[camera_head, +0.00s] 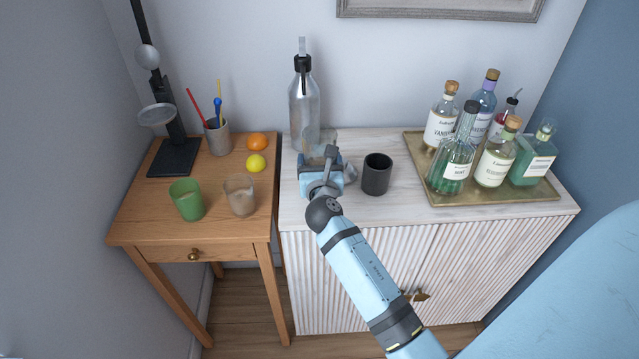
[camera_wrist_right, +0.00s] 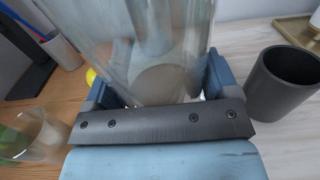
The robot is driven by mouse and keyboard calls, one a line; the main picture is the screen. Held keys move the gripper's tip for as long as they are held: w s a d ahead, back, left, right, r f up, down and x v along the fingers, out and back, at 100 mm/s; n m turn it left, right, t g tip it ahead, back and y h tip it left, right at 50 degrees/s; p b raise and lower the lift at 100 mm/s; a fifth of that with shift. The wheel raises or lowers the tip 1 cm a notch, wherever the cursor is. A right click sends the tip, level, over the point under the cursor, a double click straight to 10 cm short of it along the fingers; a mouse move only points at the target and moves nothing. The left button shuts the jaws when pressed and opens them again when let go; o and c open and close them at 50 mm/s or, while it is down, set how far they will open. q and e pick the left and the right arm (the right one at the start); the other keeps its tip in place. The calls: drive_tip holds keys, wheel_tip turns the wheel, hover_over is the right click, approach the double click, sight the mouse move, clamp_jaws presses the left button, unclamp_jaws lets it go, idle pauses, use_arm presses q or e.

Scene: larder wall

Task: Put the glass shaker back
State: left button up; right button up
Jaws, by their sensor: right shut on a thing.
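The clear glass shaker (camera_head: 322,137) is at the left end of the white cabinet top, mostly hidden by my gripper in the head view. In the wrist view the shaker (camera_wrist_right: 135,40) rises between the two blue fingers, one on each side. My right gripper (camera_head: 321,160) is shut on it; it also shows in the wrist view (camera_wrist_right: 165,88). I cannot tell whether the shaker's base touches the cabinet top. My left gripper is not in view.
A brass tray (camera_head: 415,150) with several bottles is farther right. The wooden side table (camera_head: 150,222) on the left holds a green glass (camera_head: 187,199), a clear tumbler (camera_head: 240,196) and fruit.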

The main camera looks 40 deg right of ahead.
wheel_tip(320, 180, down, 5)
drive_tip(key=shift+r+b, duration=0.1)
drive_tip(key=shift+b, duration=0.75)
drive_tip(key=shift+f, duration=0.35)
drive_tip(key=shift+f, duration=0.2)
drive_tip(key=o, duration=1.3)
drive_tip(key=shift+o, duration=0.2)
drive_tip(key=shift+r, duration=0.1)
